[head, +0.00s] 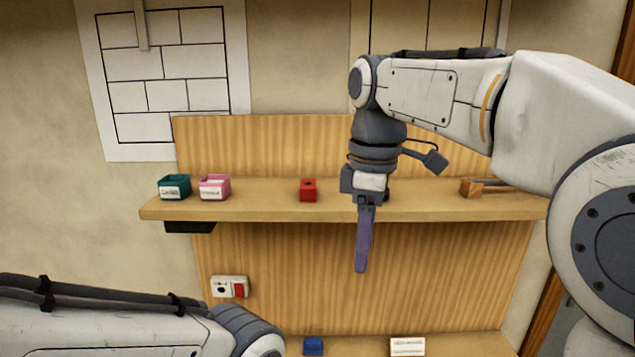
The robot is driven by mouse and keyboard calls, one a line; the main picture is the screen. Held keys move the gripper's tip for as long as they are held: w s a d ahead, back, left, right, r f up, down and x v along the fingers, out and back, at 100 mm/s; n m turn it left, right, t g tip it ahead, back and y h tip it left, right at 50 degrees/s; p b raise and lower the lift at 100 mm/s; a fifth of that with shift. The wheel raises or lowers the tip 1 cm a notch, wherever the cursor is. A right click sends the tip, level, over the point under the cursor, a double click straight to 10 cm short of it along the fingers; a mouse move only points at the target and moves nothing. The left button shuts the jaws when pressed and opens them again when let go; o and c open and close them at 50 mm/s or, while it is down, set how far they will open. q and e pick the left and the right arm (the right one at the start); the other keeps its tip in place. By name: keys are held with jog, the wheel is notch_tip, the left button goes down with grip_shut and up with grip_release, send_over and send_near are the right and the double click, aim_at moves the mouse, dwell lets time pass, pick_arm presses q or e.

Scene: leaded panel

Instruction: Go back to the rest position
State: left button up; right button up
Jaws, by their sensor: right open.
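My right gripper (362,262) hangs pointing down in front of the wooden shelf unit, its purple fingers below the edge of the upper shelf (270,209). I see it side-on, with nothing visible held in it; it is open. My right arm comes in from the right, above the shelf. My left arm crosses the lower left corner; its gripper is out of the picture.
The upper shelf holds a teal bin (174,187), a pink bin (214,187), a red block (308,190) and a wooden-headed tool (472,188). Below lie a blue block (313,346) and a white labelled box (407,347). A switch plate (230,287) is on the left.

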jog(key=s+f+m+b, duration=0.2)
jog(key=s+f+b, duration=0.2)
jog(key=f, duration=0.7)
jog(key=s+a+f+m+b, duration=0.1)
jog(key=s+f+m+b, duration=0.2)
jog(key=s+f, duration=0.6)
jog(key=s+a+f+m+b, duration=0.1)
jog(key=s+f+b, duration=0.4)
jog(key=f, duration=0.8)
jog(key=shift+s+a+f+m+y, duration=0.15)
jog(key=shift+s+f+m+y, duration=0.15)
jog(key=shift+s+m, duration=0.6)
jog(key=shift+s, duration=0.2)
